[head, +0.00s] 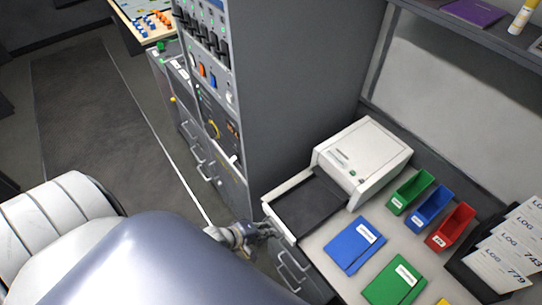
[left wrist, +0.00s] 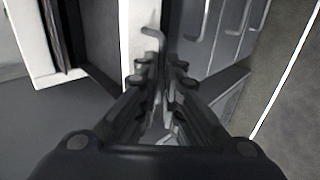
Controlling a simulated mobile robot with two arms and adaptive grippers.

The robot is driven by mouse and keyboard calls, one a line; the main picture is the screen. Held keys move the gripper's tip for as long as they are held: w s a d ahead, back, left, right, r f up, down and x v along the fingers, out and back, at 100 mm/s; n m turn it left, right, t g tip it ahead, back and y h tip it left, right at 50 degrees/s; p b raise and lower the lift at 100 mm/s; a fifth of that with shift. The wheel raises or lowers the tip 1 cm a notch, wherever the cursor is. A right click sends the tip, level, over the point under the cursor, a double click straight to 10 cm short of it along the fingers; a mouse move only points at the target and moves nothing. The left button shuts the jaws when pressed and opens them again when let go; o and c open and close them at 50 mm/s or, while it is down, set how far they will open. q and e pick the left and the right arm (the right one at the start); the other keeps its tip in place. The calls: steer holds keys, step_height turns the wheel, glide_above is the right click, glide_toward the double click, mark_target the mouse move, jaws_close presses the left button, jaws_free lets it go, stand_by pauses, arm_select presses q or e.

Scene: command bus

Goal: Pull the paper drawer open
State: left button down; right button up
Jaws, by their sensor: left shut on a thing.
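A white machine (head: 368,155) stands on the counter. Its paper drawer (head: 308,207), with a dark inside and a white rim, is out of the machine's front, and its front end is close to the counter's edge. My left gripper (head: 266,229) is at the drawer's front end. In the left wrist view the gripper (left wrist: 160,80) is shut on the grey drawer handle (left wrist: 152,34) in front of the white drawer front (left wrist: 133,48). The fingers hide part of the handle. My right gripper is not in view.
Blue (head: 354,244) and green (head: 394,282) folders lie right of the drawer. Green, blue and red bins (head: 451,227) stand behind them, with log sheets (head: 497,268) at the right. A tall grey control cabinet (head: 290,80) stands left of the machine. Cabinet handles (head: 292,268) are below the counter.

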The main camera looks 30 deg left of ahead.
arm_select(q)
steer(key=s, duration=0.1)
steer(key=s+a, duration=0.1)
steer(key=s, duration=0.2)
steer(key=shift+s+a+f, duration=0.15)
steer(key=shift+s+a, duration=0.1)
steer(key=shift+s, duration=0.1)
steer(key=c, duration=2)
jaws_free()
steer(key=shift+o, duration=0.8)
steer(key=shift+w, duration=0.15)
step_height(320, 180, up, 7)
steer(key=s+a, duration=0.1)
steer(key=s, duration=0.1)
steer(key=shift+s, duration=0.4)
